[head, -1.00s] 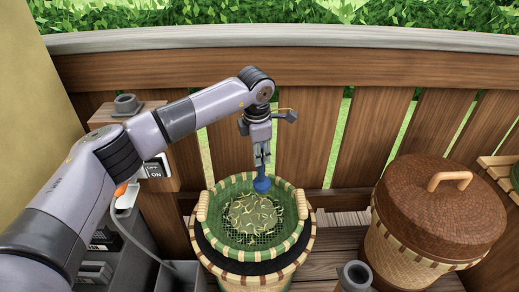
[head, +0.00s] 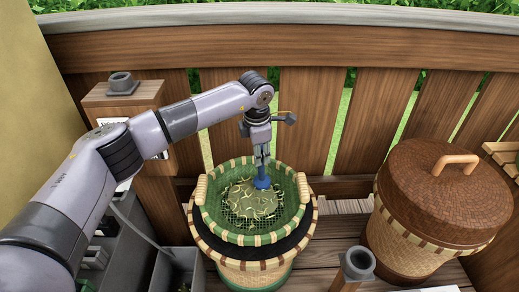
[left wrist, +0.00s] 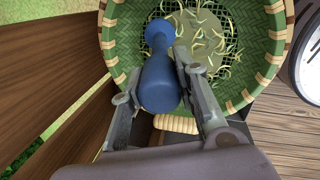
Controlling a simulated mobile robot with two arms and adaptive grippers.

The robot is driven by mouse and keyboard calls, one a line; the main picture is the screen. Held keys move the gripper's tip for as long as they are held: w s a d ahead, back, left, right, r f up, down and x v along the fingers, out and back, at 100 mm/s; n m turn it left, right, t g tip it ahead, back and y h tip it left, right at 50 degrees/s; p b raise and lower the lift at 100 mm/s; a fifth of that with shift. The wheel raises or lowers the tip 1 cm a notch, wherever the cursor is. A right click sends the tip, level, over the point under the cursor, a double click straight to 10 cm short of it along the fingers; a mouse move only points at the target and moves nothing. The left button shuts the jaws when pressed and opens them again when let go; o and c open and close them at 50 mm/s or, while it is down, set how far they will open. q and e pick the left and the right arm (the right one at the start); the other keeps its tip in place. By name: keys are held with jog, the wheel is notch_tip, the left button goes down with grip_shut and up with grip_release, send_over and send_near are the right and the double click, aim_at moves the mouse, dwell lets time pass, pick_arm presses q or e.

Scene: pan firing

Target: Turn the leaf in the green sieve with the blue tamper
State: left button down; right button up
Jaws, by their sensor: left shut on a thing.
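The green sieve (head: 222,219) with a tan-checked rim and two pale handles sits on top of a round woven basket. Leaf (head: 243,200) lies in it as a pale, stringy heap on the mesh. My left gripper (head: 261,164) is above the sieve's back part, shut on the blue tamper (head: 262,183). The tamper's lower end is down at the leaf; whether it touches cannot be told. In the left wrist view the tamper (left wrist: 160,78) lies between the fingers, over the sieve (left wrist: 121,40), with leaf (left wrist: 207,45) beside its head. My right gripper is not in view.
The woven basket (head: 267,278) stands under the sieve. A large basket with a brown lid (head: 435,190) stands at the right. A wooden fence (head: 310,110) runs close behind. A grey cylindrical thing (head: 357,264) is at the front, right of the sieve.

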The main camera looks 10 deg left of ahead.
pick_arm(q)
jog(key=shift+f+b, duration=0.3)
jog(key=shift+f, duration=0.4)
jog(key=s+a+p, duration=0.3)
jog(key=s+a, duration=0.4)
jog(key=s, duration=0.3)
jog(key=w+d+b, duration=0.3)
jog(key=w+d, duration=0.4)
jog(key=d, duration=0.4)
jog(key=s+a, duration=0.4)
jog(key=s, duration=0.3)
notch_tip(320, 180, up, 10)
jog(key=p, duration=0.5)
jog(key=shift+d+f+p, duration=0.25)
jog(key=shift+p, duration=0.05)
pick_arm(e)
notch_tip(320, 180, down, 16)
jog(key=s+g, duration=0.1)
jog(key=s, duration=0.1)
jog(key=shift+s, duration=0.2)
pick_arm(q)
jog(key=shift+s, duration=0.15)
